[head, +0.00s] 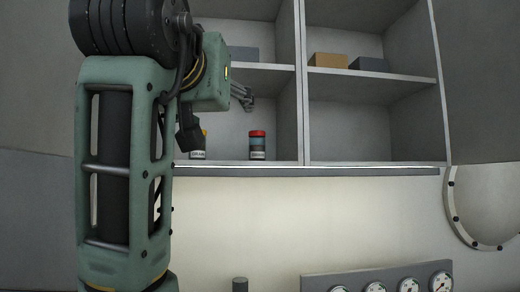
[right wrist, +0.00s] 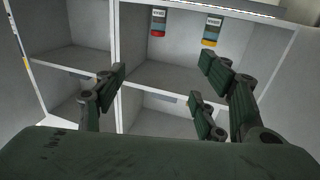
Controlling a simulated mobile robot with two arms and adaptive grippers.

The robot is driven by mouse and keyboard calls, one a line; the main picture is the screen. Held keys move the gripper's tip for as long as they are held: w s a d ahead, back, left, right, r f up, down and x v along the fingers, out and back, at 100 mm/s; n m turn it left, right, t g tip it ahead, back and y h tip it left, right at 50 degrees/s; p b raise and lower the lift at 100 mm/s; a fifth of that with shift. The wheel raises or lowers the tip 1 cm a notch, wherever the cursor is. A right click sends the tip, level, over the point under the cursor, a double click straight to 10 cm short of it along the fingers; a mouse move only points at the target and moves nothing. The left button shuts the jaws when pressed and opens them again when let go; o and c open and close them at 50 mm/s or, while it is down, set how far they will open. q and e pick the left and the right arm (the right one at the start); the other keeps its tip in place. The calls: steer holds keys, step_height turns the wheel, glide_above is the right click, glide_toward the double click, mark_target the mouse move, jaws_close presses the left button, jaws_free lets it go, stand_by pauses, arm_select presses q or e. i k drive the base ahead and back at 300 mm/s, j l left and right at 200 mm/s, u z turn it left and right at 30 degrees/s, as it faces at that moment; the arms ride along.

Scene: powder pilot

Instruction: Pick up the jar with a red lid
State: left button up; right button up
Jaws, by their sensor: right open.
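The jar with a red lid (head: 257,145) stands upright on the bottom shelf of the left cabinet section, near its front edge. In the right wrist view, where the scene is upside down, the red-lidded jar (right wrist: 158,22) is near the top edge. My right gripper (head: 243,96) is in front of the cabinet, above and slightly left of the jar in the head view. In the right wrist view its fingers (right wrist: 159,82) are spread and empty, apart from the jar. My left gripper is not in view.
A yellow-lidded jar (right wrist: 211,32) stands beside the red-lidded one; in the head view my arm partly hides it. A cabinet divider (head: 301,90) is to the right. The upper shelf holds an orange-brown box (head: 328,60) and grey boxes (head: 369,64). The bottom right compartment looks empty.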

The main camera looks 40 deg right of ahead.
mark_target(257, 141)
steer(key=i+l, duration=0.25)
steer(key=l, duration=0.15)
steer(key=i+l, duration=0.3)
steer(key=l, duration=0.15)
steer(key=i+l, duration=0.25)
steer(key=l, duration=0.15)
